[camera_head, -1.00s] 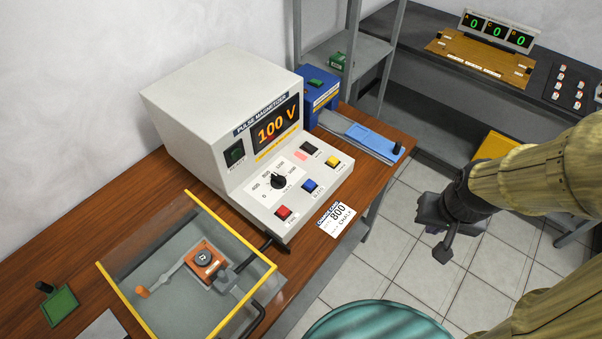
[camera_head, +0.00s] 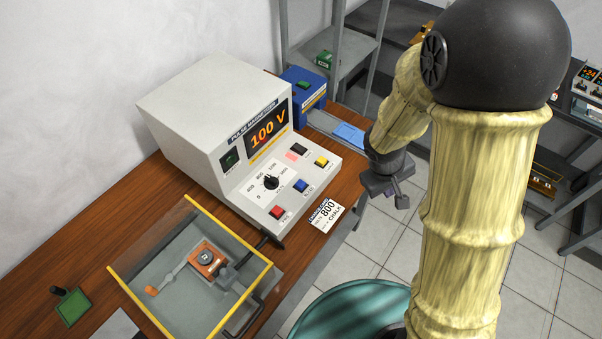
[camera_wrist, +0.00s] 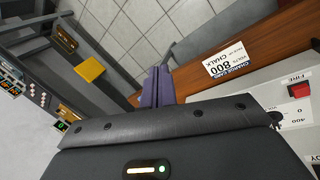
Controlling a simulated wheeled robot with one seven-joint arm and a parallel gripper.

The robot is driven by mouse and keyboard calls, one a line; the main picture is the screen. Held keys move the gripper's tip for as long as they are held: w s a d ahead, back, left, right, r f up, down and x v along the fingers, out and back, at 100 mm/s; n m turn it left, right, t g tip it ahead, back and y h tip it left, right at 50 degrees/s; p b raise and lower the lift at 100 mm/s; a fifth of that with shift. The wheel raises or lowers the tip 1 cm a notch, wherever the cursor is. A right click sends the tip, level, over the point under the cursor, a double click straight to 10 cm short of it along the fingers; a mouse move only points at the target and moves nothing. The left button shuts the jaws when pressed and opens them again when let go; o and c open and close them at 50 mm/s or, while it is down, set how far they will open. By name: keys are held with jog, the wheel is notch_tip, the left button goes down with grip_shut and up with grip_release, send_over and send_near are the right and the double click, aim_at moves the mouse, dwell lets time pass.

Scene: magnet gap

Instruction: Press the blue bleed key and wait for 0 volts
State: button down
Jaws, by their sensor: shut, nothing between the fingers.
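The pulse magnetizer (camera_head: 215,110) is a pale grey box on the wooden bench, and its display (camera_head: 267,128) reads 100 V in orange. The blue bleed key (camera_head: 301,186) sits on its sloped front panel, between the red key (camera_head: 277,212) and the yellow key (camera_head: 321,161). My gripper (camera_head: 402,202) is right of the panel, beyond the bench edge, apart from the keys. In the wrist view the fingers (camera_wrist: 158,86) are shut together and empty. The red key also shows there (camera_wrist: 299,90); the blue key is not visible in that view.
A charge card (camera_head: 325,214) marked 800 lies at the bench's front edge. A clear yellow-edged guard (camera_head: 190,270) covers an orange fixture at the lower left. A blue box (camera_head: 308,92) stands behind the magnetizer. A teal round surface (camera_head: 345,310) is below the bench.

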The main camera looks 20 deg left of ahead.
jog(key=w+a+n+t+h+p, duration=0.25)
jog(key=w+a+n+p, duration=0.3)
jog(key=a+n, duration=0.4)
jog(key=n+t+y+p, duration=0.3)
jog(key=n+t+p, duration=0.1)
jog(key=n+p, duration=0.15)
send_over(298, 186)
jog(key=f, duration=0.1)
jog(key=shift+w+f+n, duration=0.1)
jog(key=shift+f+n, duration=0.15)
jog(key=shift+n, duration=0.15)
jog(key=shift+f, duration=0.1)
notch_tip(298, 186, down, 7)
jog(key=b, duration=0.5)
jog(key=shift+f, duration=0.15)
jog(key=shift+f+b, duration=0.65)
jog(key=shift+b, duration=0.25)
jog(key=shift+f+b, duration=0.35)
jog(key=shift+b, duration=0.3)
